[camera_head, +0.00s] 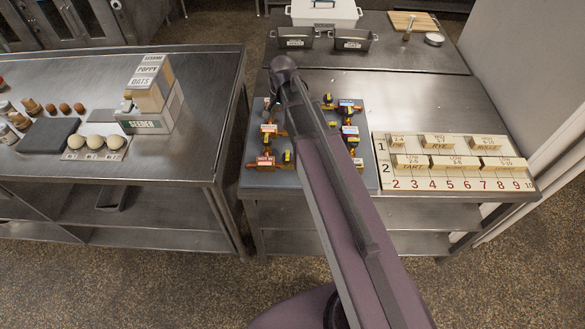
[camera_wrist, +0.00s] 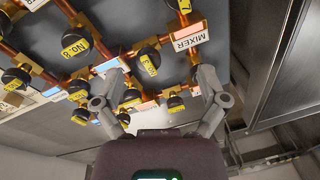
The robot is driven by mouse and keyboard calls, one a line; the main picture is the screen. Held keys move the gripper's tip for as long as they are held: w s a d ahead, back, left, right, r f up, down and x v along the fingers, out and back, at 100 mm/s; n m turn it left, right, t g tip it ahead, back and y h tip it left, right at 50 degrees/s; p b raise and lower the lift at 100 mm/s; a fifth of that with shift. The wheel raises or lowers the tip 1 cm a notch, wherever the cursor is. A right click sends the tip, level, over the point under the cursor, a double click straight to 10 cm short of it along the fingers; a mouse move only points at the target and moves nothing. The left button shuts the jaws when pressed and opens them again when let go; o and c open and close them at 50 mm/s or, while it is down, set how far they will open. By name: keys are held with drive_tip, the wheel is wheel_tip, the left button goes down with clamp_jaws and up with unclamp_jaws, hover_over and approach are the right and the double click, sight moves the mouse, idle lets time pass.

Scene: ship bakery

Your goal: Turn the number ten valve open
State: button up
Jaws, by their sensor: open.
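A grey valve board (camera_head: 300,178) with copper pipes and black knobs with yellow tags lies on the right steel table. My arm covers its middle in the head view. In the wrist view the board is seen close up and upside down. One valve with a yellow tag (camera_wrist: 149,66) lies between my fingertips or just beyond them; its number is not clear. Another valve (camera_wrist: 75,47) at the left reads NO.8. I cannot make out which valve is number ten. My gripper (camera_wrist: 162,76) is open, fingers spread, with nothing visibly held.
A label reading MIXER (camera_wrist: 190,37) is by the right finger. Neighbouring knobs and pipes crowd the board. A numbered board with wooden blocks (camera_head: 450,185) lies to its right. Metal tins (camera_head: 354,40) stand behind. The left table (camera_head: 200,100) holds boxes and eggs.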

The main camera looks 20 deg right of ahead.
drive_tip(key=s+f+n+b, duration=0.2)
drive_tip(key=s, duration=0.3)
drive_tip(key=s+f+n+b, duration=0.1)
drive_tip(key=s+f+n, duration=0.1)
drive_tip(key=s, duration=0.3)
drive_tip(key=s+f+n+g+b, duration=0.1)
drive_tip(key=s+f+n+b, duration=0.1)
drive_tip(key=s, duration=0.3)
drive_tip(key=shift+s+a+f+n+h+b, duration=0.1)
drive_tip(key=shift+s+a+n+h+b, duration=0.2)
drive_tip(key=shift+n, duration=0.4)
drive_tip(key=shift+s, duration=0.55)
idle(0.3)
